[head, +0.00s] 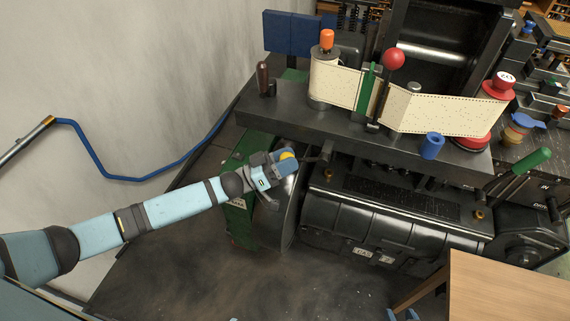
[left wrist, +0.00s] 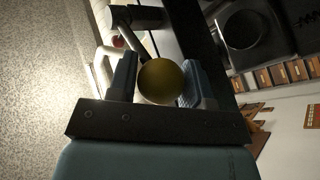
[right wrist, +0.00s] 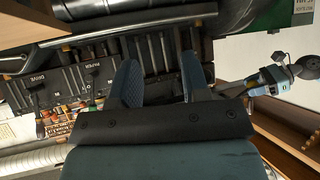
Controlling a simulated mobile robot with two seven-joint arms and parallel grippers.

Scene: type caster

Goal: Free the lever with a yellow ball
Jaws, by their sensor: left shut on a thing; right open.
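The lever's yellow ball (head: 288,156) shows at the end of my left arm in the head view, beside the machine's dark front. My left gripper (head: 284,160) is shut on the ball. In the left wrist view the yellow ball (left wrist: 161,81) sits between the two fingers, with a dark rod running from it to the upper left. The lever's far end is hard to make out. My right gripper (right wrist: 158,82) is open and empty in the right wrist view, facing the machine's front. In the head view only part of it (head: 402,315) shows at the bottom edge.
The dark machine shelf (head: 270,115) carries a punched paper strip (head: 445,113) and a red ball lever (head: 394,59). A green handle (head: 531,160) sticks out at right. A wooden tabletop (head: 495,290) stands at lower right. A blue hose (head: 120,178) runs along the left wall.

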